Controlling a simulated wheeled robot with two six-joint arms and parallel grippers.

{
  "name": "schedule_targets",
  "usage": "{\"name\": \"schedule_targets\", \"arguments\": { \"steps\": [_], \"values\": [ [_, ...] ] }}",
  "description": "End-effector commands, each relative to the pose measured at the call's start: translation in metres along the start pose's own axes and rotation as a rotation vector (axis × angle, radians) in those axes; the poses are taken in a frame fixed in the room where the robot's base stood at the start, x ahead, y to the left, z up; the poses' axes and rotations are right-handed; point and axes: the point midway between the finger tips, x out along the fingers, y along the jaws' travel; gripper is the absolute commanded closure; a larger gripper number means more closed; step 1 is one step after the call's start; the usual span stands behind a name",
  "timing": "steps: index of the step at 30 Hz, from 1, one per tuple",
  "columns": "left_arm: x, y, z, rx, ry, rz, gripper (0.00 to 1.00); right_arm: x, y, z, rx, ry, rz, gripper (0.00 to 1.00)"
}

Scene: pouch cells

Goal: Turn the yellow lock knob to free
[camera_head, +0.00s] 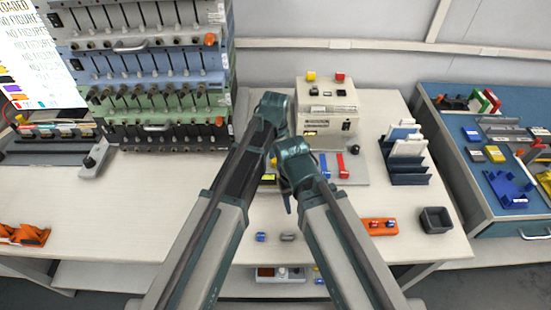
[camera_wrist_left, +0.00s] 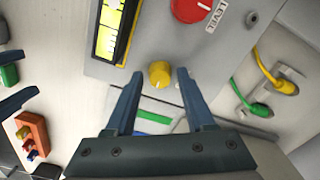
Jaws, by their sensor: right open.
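The yellow lock knob (camera_wrist_left: 160,74) is round and sits on a grey panel in the left wrist view. My left gripper (camera_wrist_left: 159,74) is open, its two dark blue fingers apart on either side of the knob, with a visible gap on each side. Whether the fingers are level with the knob in depth is hard to tell. In the head view my left gripper (camera_head: 275,102) is at the device's left side, and its fingertips are hidden. My right gripper (camera_head: 288,198) is open, lower and close beside the left arm; it appears empty.
The beige device (camera_head: 327,118) stands right of my grippers. An orange tray (camera_head: 380,227) and a dark bin (camera_head: 436,220) lie front right.

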Motion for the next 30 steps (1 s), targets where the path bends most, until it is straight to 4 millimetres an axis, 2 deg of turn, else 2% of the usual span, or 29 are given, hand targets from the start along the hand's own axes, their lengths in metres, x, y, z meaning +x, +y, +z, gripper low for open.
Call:
{"name": "schedule_targets", "arguments": {
  "steps": [1,8,9,20,30],
  "values": [
    [0.0000,0.0000,0.0000,0.000,0.000,0.000,0.57,0.0000,0.0000,0.0000,0.000,0.000,0.000,0.50],
    [0.0000,0.0000,0.0000,0.000,0.000,0.000,0.98,0.0000,0.0000,0.0000,0.000,0.000,0.000,0.50],
    [0.0000,0.0000,0.0000,0.000,0.000,0.000,1.00,0.0000,0.0000,0.0000,0.000,0.000,0.000,0.50],
    [0.0001,0.0000,0.0000,-0.037,0.000,0.000,1.00,0.0001,0.0000,0.0000,0.000,0.000,0.000,0.50],
    [0.0001,-0.0001,0.0000,-0.276,0.000,0.000,1.00,0.0001,0.0000,0.0000,0.000,0.000,0.000,0.50]
  ]
}}
